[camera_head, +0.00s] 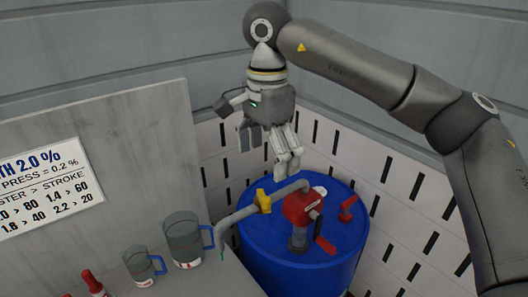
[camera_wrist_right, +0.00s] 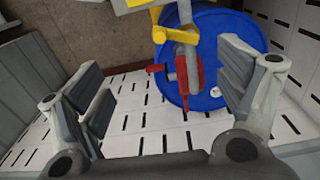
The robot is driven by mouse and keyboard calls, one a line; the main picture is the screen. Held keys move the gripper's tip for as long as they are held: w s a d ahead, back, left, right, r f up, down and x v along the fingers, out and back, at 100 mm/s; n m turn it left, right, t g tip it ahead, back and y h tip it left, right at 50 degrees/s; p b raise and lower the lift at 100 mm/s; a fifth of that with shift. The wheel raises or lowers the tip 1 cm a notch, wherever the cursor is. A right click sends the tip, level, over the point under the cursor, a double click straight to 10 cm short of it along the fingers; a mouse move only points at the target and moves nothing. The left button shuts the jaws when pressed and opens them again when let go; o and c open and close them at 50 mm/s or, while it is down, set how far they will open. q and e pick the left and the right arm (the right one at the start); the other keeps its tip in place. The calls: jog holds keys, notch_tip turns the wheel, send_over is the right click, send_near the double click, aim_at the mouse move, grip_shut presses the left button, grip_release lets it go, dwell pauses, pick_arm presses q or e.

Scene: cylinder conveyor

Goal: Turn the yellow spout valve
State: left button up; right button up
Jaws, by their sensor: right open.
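The yellow spout valve (camera_head: 263,201) sits on the grey spout pipe (camera_head: 240,214), which runs left from the red pump (camera_head: 301,206) on top of a blue drum (camera_head: 268,258). My right gripper (camera_head: 268,158) hangs above the pump and valve, fingers pointing down, open and empty, apart from both. In the right wrist view, the yellow valve (camera_wrist_right: 158,33) shows at the top, beyond the spread fingers, with the pump's red parts (camera_wrist_right: 183,75) and the blue drum (camera_wrist_right: 208,98) below it. My left gripper is in neither view.
Two clear jugs with blue handles, the larger (camera_head: 183,240) and the smaller (camera_head: 142,267), stand on a grey surface left of the drum. A red-topped bottle (camera_head: 92,282) is at the lower left. White slotted panels (camera_head: 400,210) stand close behind the drum.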

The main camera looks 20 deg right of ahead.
aim_at(267, 199)
jog(key=shift+a+f+b, duration=0.1)
jog(key=shift+f+b, duration=3.8)
jog(key=shift+f, duration=1.6)
grip_shut()
jog(key=c, duration=1.7)
grip_release()
jog(key=shift+c, duration=0.8)
